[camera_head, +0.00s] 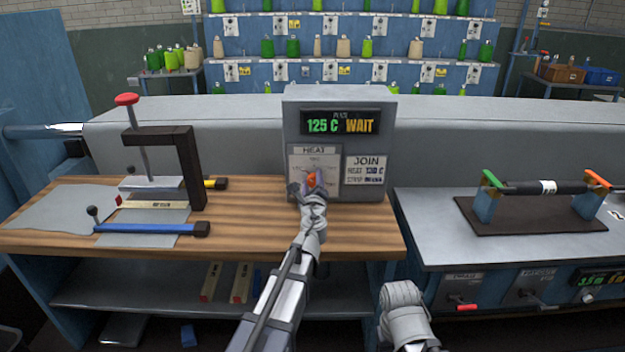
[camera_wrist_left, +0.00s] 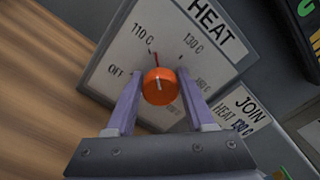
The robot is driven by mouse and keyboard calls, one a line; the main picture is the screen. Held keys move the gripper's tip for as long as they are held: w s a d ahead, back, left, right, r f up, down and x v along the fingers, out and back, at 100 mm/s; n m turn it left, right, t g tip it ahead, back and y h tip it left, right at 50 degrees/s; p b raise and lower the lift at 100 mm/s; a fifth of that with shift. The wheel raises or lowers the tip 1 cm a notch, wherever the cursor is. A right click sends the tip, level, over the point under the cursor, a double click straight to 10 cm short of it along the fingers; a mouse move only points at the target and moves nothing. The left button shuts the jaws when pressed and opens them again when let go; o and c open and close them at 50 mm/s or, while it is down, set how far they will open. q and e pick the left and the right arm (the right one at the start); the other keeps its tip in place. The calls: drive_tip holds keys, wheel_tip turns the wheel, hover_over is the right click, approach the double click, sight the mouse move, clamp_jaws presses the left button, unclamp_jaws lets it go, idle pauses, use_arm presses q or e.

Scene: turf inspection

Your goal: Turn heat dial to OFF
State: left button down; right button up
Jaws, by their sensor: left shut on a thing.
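The heat dial is an orange round knob (camera_wrist_left: 159,86) on a white plate marked HEAT (camera_wrist_left: 150,50), with OFF, 110 C, 130 C and a further, blurred mark around it. The knob also shows in the head view (camera_head: 311,180), on the front of the grey control box (camera_head: 338,103). Its display (camera_head: 340,123) reads 125 C WAIT. A red mark on the plate lies between 110 C and 130 C. My left gripper (camera_wrist_left: 160,97) is shut on the knob, one finger on each side. My right gripper is not clearly seen; part of my right arm shows low in the head view.
A wooden bench (camera_head: 260,230) holds a dark clamp (camera_head: 190,160) with a red-topped screw and a blue-handled tool (camera_head: 150,228) at left. A grey metal table (camera_head: 440,240) at right carries a roller on a dark board (camera_head: 530,218).

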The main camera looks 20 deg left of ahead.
use_arm(q)
drive_tip(key=n, duration=0.4)
drive_tip(key=shift+w+d+n, duration=0.2)
drive_tip(key=shift+n, duration=0.1)
drive_tip(key=c, duration=1.5)
unclamp_jaws()
drive_tip(key=n, duration=0.4)
drive_tip(key=shift+w+d, duration=0.1)
drive_tip(key=shift+d, duration=0.1)
drive_tip(key=n, duration=0.3)
drive_tip(key=shift+a+f, duration=0.1)
drive_tip(key=shift+a, duration=0.1)
drive_tip(key=shift+n, duration=1.2)
clamp_jaws()
drive_tip(key=shift+a, duration=0.1)
drive_tip(key=o, duration=0.8)
unclamp_jaws()
drive_tip(key=o, duration=0.3)
drive_tip(key=shift+s, duration=0.35)
drive_tip(key=shift+o, duration=0.7)
drive_tip(key=shift+w, duration=0.1)
